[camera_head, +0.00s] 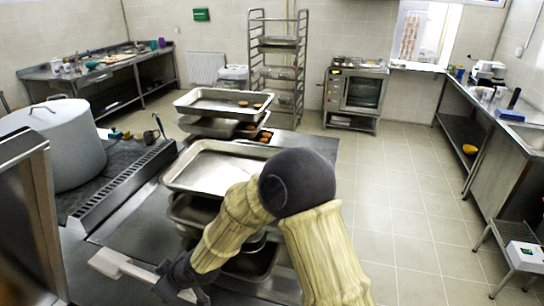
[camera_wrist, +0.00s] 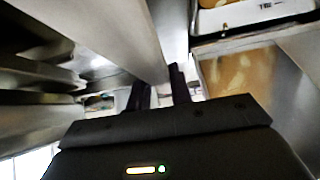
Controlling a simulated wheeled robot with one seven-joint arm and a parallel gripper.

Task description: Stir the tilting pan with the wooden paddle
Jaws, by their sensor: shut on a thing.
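My gripper (camera_head: 176,280) is low at the bottom of the head view, beside the stacked trays. It is shut on a pale, flat-ended bar (camera_head: 112,264), which I take to be the wooden paddle. The bar sticks out to the left over the grey counter, roughly level. In the wrist view the dark fingers (camera_wrist: 158,90) point up the picture, and a broad pale length (camera_wrist: 130,35) runs up and left from them. A steel housing (camera_head: 22,190) at the left edge may be part of the tilting pan; its inside does not show.
A steel tray (camera_head: 215,168) tops a stack close to my arm, with more trays (camera_head: 222,102) behind. A rack (camera_head: 278,65) and oven (camera_head: 360,92) stand behind. Open floor (camera_head: 400,205) lies right.

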